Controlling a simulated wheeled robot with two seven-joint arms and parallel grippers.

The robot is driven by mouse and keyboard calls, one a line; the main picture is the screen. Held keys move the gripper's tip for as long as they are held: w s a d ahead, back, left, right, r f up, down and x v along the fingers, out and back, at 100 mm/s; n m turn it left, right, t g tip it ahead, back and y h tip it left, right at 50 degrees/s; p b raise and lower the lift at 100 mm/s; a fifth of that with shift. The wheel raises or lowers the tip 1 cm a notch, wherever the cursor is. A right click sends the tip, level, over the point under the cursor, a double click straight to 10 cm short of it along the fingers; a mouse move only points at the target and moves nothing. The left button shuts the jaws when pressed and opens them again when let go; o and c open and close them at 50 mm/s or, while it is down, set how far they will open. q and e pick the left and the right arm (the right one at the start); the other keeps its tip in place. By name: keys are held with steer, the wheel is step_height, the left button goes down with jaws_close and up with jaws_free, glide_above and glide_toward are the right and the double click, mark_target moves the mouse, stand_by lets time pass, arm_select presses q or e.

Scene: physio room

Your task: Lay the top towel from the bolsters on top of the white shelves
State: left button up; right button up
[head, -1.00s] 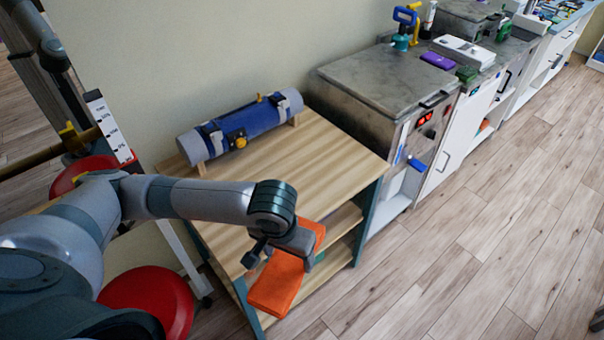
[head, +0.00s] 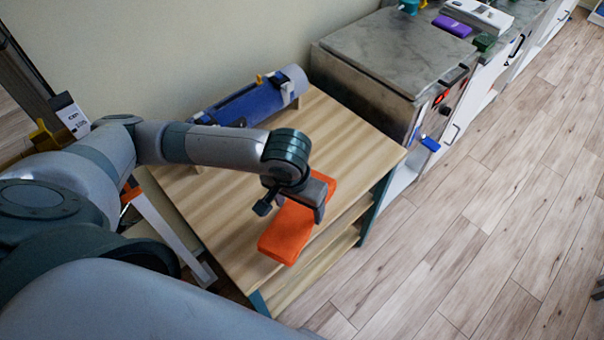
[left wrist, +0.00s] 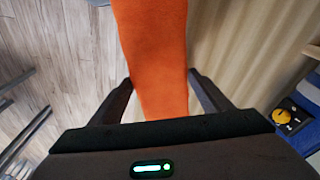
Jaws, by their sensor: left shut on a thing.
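A folded orange towel (head: 287,233) is held by my left gripper (head: 298,200), which is shut on it. The towel hangs over the front part of the wooden top (head: 230,215) of a shelf unit with teal sides; I cannot tell whether it touches the top. In the left wrist view the towel (left wrist: 152,45) runs between the two fingers of the left gripper (left wrist: 160,82), with floor on its left and wood on its right. No unit in view is clearly the white shelves. My right gripper is not in view.
A blue roll (head: 250,102) with grey ends lies at the back of the wooden top, partly hidden by my arm. A grey-topped metal cabinet (head: 385,55) stands to the right, with a purple item (head: 452,26) beyond it. Open wooden floor (head: 480,230) lies at the right.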

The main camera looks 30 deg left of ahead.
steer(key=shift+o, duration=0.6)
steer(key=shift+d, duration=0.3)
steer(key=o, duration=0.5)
arm_select(q)
steer(key=shift+w+d+r, duration=0.1)
steer(key=shift+w+r, duration=0.1)
steer(key=shift+w, duration=0.1)
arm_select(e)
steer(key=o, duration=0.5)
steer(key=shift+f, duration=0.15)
arm_select(q)
steer(key=w+r+m, duration=0.1)
steer(key=w+d+r+m+b, duration=0.1)
steer(key=w+r, duration=0.1)
steer(key=w+d+r+m+b, duration=0.1)
steer(key=w, duration=0.1)
steer(key=shift+r+m+h, duration=0.25)
steer(key=shift+m+h, duration=0.05)
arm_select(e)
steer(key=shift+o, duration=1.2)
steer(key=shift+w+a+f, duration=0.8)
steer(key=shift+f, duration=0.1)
arm_select(q)
steer(key=shift+r, duration=0.25)
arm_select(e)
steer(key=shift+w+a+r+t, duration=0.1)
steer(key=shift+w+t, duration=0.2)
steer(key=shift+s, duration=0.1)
